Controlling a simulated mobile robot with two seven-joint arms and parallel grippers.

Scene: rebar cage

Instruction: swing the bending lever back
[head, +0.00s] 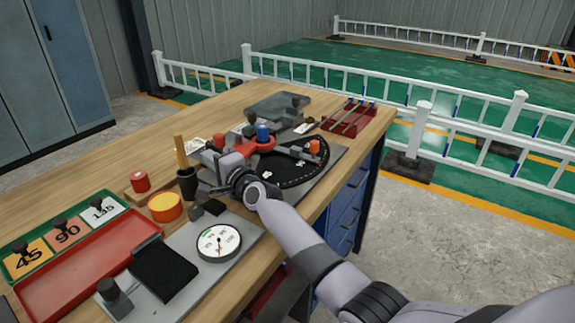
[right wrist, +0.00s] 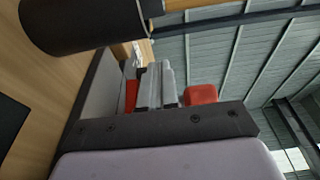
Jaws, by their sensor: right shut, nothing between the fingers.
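The bending lever (head: 292,153) is a grey bar with an orange-red knob (head: 315,147) at its right end. It lies over the black angle plate (head: 300,172), on the bender with a red part (head: 262,145) and a blue pin (head: 263,132). My right gripper (head: 215,186) is shut and empty, left of the black plate and apart from the lever knob. It is beside a dark cup (head: 187,184) holding a wooden stick. In the right wrist view, the gripper (right wrist: 158,85) shows with a dark cylinder close by. My left gripper is out of view.
A dial gauge (head: 218,242), orange tape roll (head: 165,207) and red tray (head: 85,270) stand on the near left bench. Number cards (head: 68,234) lie beyond the tray. A red rack with rods (head: 350,117) sits at the far right. White fences stand behind.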

